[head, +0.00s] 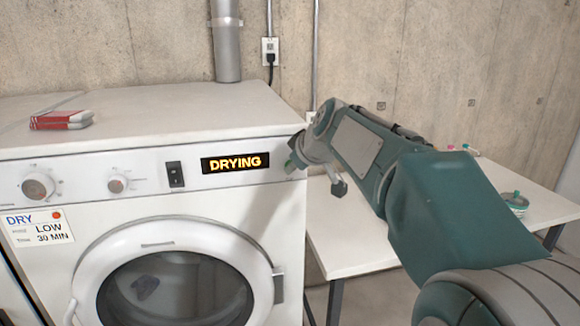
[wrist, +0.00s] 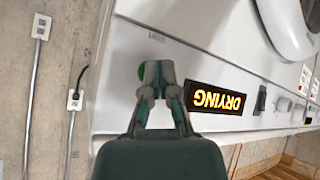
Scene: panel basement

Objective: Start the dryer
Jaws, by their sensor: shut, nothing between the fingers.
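The white dryer (head: 190,205) stands at the left, its round door (head: 150,236) shut with a dark item behind the glass. Its display (head: 235,163) is lit and reads DRYING; it also shows upside down in the wrist view (wrist: 214,98). My gripper (head: 291,163) is at the right end of the control panel. In the wrist view my gripper (wrist: 157,72) has its fingertips together and empty, in front of a green part, likely a button (wrist: 142,71), mostly hidden. I cannot tell if they touch. A black rocker switch (head: 175,174) and two knobs (head: 38,186) are left of the display.
A card (head: 37,226) on the dryer reads DRY, LOW, 30 MIN. A red and white pack (head: 61,120) lies on top. A white table (head: 350,240) with small items stands at the right. A concrete wall (head: 440,80) with an outlet (head: 270,51) is behind.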

